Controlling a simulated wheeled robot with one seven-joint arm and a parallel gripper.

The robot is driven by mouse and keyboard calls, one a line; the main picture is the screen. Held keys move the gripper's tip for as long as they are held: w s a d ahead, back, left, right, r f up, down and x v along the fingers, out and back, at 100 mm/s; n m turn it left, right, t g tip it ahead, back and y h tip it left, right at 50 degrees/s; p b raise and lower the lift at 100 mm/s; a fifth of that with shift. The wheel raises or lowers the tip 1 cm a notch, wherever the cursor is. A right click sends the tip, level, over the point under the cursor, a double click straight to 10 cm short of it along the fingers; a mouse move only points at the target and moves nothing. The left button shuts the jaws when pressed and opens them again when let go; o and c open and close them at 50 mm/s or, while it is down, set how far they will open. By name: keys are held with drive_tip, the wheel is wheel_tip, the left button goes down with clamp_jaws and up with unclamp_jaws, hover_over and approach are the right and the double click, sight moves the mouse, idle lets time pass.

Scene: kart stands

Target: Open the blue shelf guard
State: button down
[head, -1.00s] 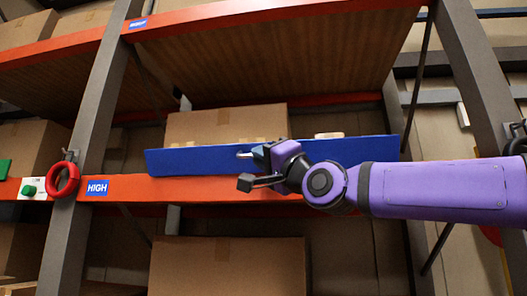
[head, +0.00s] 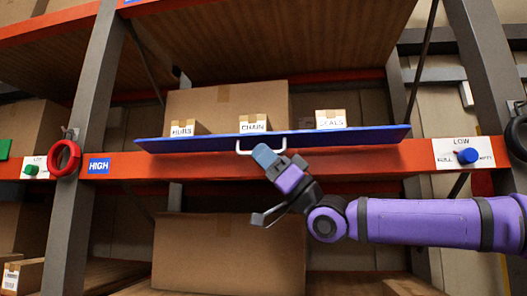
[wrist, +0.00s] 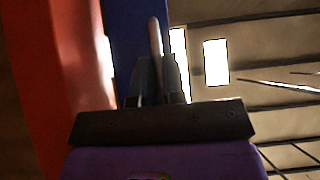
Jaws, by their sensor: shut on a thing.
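The blue shelf guard (head: 340,138) is a long blue panel at the front of the orange-edged shelf in the head view. It is tilted down nearly flat and seen almost edge-on. A pale U-shaped handle (head: 239,149) is at its middle. My gripper (head: 265,157) is shut on the handle's right part, below the panel's edge. In the wrist view the fingers (wrist: 156,85) close around the handle bar, with the blue panel (wrist: 135,30) behind them.
Small boxes labelled CHAIN (head: 252,123) and SEALS (head: 330,119), and another at left (head: 186,128), stand behind the guard. Open space lies before the shelf.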

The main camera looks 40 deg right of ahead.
drive_tip(key=shift+d+f+n+g+y, duration=0.15)
drive_tip(key=shift+n+g+y, duration=0.35)
drive_tip(key=shift+n, duration=0.4)
drive_tip(key=c, duration=1.2)
unclamp_jaws()
drive_tip(key=v, duration=1)
drive_tip(key=shift+d+f, duration=0.15)
drive_tip(key=shift+f, duration=0.2)
drive_tip(key=shift+s, duration=0.1)
